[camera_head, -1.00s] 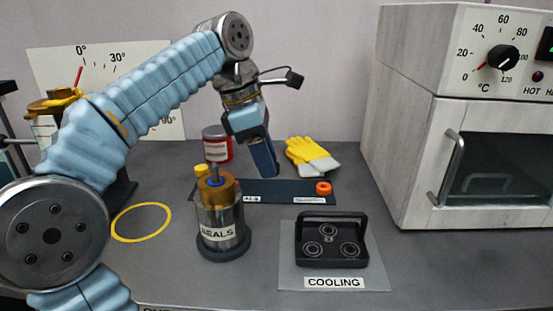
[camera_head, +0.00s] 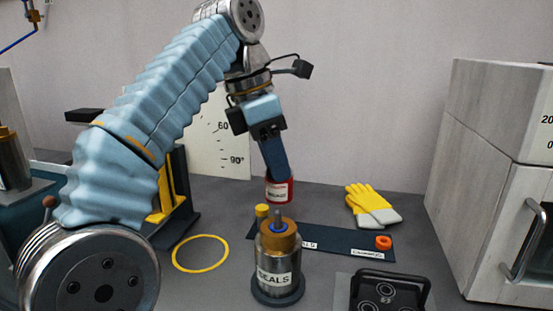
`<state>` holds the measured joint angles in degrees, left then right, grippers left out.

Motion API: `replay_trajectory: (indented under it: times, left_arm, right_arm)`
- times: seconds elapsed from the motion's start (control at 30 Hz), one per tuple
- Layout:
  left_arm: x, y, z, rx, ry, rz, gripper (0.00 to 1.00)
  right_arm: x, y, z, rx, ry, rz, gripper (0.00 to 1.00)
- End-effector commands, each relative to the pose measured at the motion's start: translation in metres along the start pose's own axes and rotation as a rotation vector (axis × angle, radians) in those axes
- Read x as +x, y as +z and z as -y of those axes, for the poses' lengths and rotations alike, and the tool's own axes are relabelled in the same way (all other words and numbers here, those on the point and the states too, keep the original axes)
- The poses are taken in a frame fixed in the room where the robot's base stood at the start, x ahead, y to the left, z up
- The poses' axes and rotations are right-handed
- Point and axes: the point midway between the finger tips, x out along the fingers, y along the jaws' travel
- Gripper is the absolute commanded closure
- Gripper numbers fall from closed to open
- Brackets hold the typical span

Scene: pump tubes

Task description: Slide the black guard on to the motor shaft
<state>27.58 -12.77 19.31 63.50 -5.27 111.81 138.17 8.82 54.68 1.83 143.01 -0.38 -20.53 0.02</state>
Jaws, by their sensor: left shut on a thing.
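My left gripper (camera_head: 281,181) points down, with dark blue fingers in front of the top of a red can (camera_head: 279,190). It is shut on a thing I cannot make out. I cannot see whether the fingers touch the can or only overlap it in the picture. I cannot make out a separate black guard. A metal cylinder labelled SEALS (camera_head: 279,277) stands upright in front of the can, with a brass-coloured top and a thin grey post. I cannot identify the motor shaft with certainty. My right gripper is not in view.
A yellow ring (camera_head: 201,269) lies on the grey bench. A black handled tray (camera_head: 390,292) is at the front. An oven-like cabinet (camera_head: 480,200) stands at the right.

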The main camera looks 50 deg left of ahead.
Motion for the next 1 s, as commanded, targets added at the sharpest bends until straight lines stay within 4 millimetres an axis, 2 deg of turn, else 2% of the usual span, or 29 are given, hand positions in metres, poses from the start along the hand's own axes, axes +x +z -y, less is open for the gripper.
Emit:
replay_trajectory:
  times: [0.27, 0.7, 1.0]
  left_arm:
    - [0.014, -0.004, 0.0, 0.0, -0.001, 0.0, 0.91]
    - [0.053, -0.016, 0.0, 0.001, -0.001, 0.0, 0.91]
    - [0.056, -0.017, 0.0, 0.001, 0.0, 0.001, 0.91]
  right_arm:
    - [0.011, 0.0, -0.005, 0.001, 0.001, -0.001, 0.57]
    - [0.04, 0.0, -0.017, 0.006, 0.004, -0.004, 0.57]
    - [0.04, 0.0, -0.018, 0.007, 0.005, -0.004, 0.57]
